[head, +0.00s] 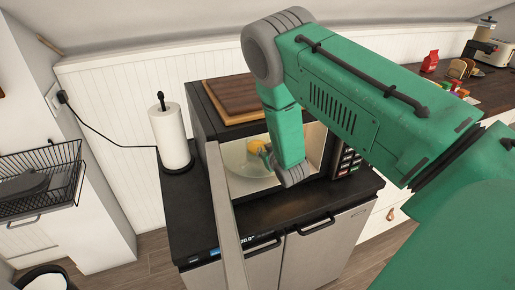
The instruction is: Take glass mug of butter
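The glass mug (236,160) is a clear, rounded vessel inside the open microwave (204,112). Yellow butter (256,145) shows at its upper right. My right arm comes in from the right and bends down in front of the microwave opening. My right gripper (266,158) is a small dark shape beside the mug and butter, mostly hidden behind the green wrist. I cannot tell whether its fingers are open or shut, or whether they touch the mug. My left gripper is not in view.
The microwave door (226,210) stands open towards me, left of my wrist. A wooden board (236,97) lies on top of the microwave. A paper towel roll (171,138) stands to its left on the dark counter (190,218). A wire basket (62,160) is at far left.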

